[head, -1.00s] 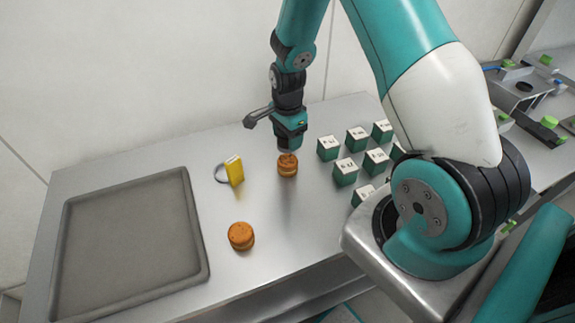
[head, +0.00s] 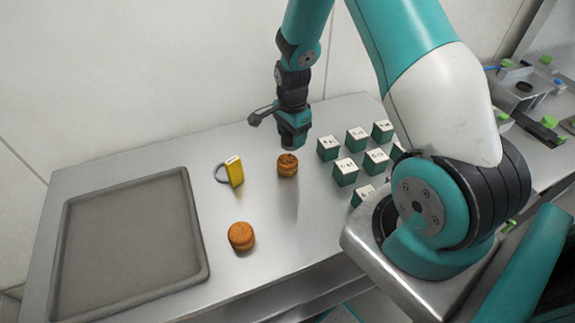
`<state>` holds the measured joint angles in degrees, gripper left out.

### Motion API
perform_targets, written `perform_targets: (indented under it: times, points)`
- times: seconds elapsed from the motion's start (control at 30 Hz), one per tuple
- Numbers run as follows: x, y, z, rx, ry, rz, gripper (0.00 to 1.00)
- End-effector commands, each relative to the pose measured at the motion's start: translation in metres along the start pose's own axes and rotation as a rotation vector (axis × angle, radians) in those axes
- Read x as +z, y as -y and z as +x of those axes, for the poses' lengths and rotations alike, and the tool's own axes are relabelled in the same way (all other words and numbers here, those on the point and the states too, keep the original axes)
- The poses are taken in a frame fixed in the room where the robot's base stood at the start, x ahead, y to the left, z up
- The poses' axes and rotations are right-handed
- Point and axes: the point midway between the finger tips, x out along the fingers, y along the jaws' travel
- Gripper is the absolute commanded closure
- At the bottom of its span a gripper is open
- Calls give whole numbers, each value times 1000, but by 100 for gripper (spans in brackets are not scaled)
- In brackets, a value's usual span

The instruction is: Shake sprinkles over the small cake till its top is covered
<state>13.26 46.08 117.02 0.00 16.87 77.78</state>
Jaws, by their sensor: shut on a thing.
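A small round brown cake (head: 287,166) stands upright on the steel table, with dark specks on its top. My gripper (head: 291,125) hangs just behind and above this cake, pointing down. It is shut on a small teal-green thing (head: 293,141), whose exact shape and lower end are hard to make out. No falling sprinkles can be seen. A second brown cake (head: 241,237) stands nearer the front, to the left, with a few dark specks on top.
A yellow block-like thing (head: 236,173) with a grey loop stands left of the first cake. Several green boxes with white marked tops (head: 345,171) stand to the right. A large grey tray (head: 205,262) fills the table's left. The table between the cakes is clear.

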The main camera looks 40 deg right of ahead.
Motion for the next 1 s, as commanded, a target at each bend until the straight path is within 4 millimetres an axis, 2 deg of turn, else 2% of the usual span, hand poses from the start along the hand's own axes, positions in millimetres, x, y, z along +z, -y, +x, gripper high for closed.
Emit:
perform_targets:
  times: [0.57, 1.0]
  points:
    - [0, 0, -1, 0, 0, 0, 69]
    - [0, 0, -22, -1, 0, 0, 69]
